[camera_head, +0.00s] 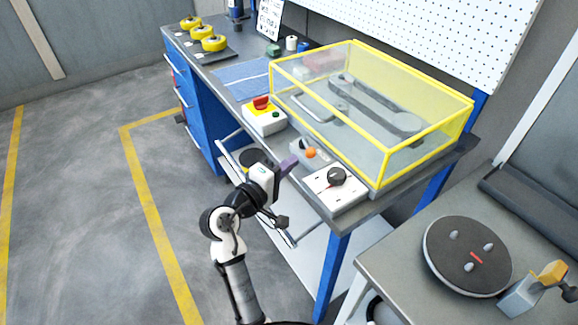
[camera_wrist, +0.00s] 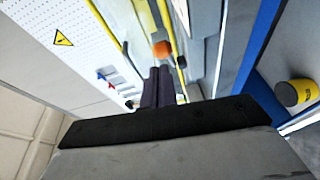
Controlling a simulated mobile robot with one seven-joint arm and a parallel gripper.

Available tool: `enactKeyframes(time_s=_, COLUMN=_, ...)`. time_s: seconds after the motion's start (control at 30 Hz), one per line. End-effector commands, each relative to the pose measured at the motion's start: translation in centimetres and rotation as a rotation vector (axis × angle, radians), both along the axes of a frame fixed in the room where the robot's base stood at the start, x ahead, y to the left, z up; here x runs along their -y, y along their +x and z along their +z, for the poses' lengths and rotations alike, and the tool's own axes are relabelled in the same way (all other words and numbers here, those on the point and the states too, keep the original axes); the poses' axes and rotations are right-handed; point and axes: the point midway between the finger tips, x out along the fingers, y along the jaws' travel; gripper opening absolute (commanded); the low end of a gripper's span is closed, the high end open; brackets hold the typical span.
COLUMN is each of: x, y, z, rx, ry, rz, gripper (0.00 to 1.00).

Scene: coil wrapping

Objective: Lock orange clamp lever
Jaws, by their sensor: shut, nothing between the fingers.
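An orange round knob (camera_head: 311,153) sits on a small grey fixture (camera_head: 300,149) at the bench's front edge. The orange knob also shows in the wrist view (camera_wrist: 162,48), just beyond my fingertips. A yellow-orange lever (camera_head: 553,272) stands raised on a grey block (camera_head: 520,296) at the lower right, beside the round turntable (camera_head: 467,256). I cannot tell for certain which of the two is the clamp lever. My gripper (camera_head: 291,163), with purple fingers, is shut and empty, to the left of the orange knob and apart from it. Its fingers also show together in the wrist view (camera_wrist: 160,72).
A yellow-framed clear cover (camera_head: 372,105) encloses a belt and pulleys behind the knob. A red-topped button box (camera_head: 264,117) stands left of the knob, and a white box with a black dial (camera_head: 335,186) stands right. The floor (camera_head: 80,180) at left is clear.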

Motion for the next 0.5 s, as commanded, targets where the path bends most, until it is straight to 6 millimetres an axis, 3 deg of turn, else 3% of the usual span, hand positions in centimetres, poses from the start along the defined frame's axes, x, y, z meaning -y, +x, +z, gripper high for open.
enactKeyframes(time_s=0.3, x=0.9, y=-7.0, z=-0.2, rx=0.001, ry=0.001, rz=0.005, gripper=0.00)
enactKeyframes(time_s=0.5, x=1.1, y=-9.2, z=0.3, rx=-0.002, ry=-0.001, rz=0.005, gripper=0.00)
